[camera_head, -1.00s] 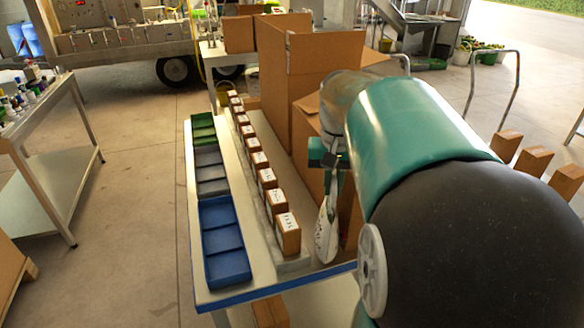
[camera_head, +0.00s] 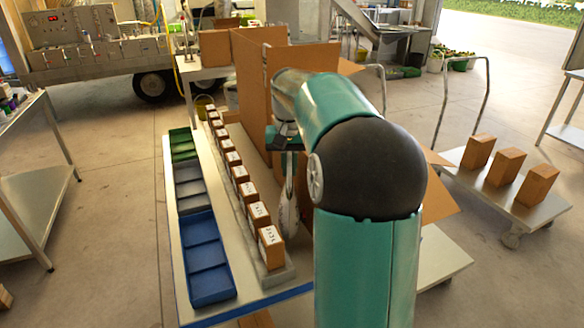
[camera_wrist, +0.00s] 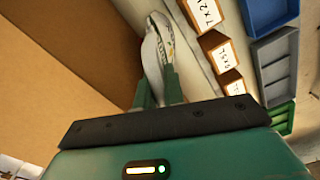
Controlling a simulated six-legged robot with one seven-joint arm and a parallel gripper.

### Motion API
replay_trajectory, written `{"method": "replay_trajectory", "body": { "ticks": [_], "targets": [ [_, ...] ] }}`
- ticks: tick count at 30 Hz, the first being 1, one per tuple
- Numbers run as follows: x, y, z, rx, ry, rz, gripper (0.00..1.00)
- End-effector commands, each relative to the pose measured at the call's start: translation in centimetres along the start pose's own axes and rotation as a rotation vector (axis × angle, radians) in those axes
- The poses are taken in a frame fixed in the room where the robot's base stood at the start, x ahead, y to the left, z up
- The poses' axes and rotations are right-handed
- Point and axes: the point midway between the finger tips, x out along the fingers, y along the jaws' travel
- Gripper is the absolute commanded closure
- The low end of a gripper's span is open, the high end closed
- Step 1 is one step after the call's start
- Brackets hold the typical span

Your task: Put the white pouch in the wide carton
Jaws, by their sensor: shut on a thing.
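The white pouch (camera_head: 289,213) hangs down from my gripper (camera_head: 289,165), to the right of the row of small boxes. In the wrist view the pouch (camera_wrist: 157,45) is pinched between the two green fingers (camera_wrist: 158,82); print shows on it. Large open cardboard cartons stand right of the table: a tall one (camera_head: 252,75) and another with raised flaps (camera_head: 312,58). My arm hides much of them, and I cannot tell for certain which is the wide carton. A brown cardboard wall (camera_wrist: 70,60) fills the left of the wrist view, beside the pouch.
A row of numbered small boxes (camera_head: 257,215) runs along the table, with blue (camera_head: 207,270), grey and green trays to its left. A cardboard flap (camera_head: 436,200) sticks out right of my arm. A trolley (camera_head: 545,207) with 3 boxes stands at right.

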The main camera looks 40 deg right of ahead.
Motion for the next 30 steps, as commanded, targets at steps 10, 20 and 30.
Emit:
{"method": "replay_trajectory", "body": {
  "ticks": [10,20,30],
  "targets": [
    [2.9,0.1,0.1,0.001,0.002,0.001,1.00],
    [3.1,0.1,0.0,0.001,0.003,0.001,1.00],
    [3.3,0.1,0.1,0.001,-0.001,0.001,0.68]
  ]
}}
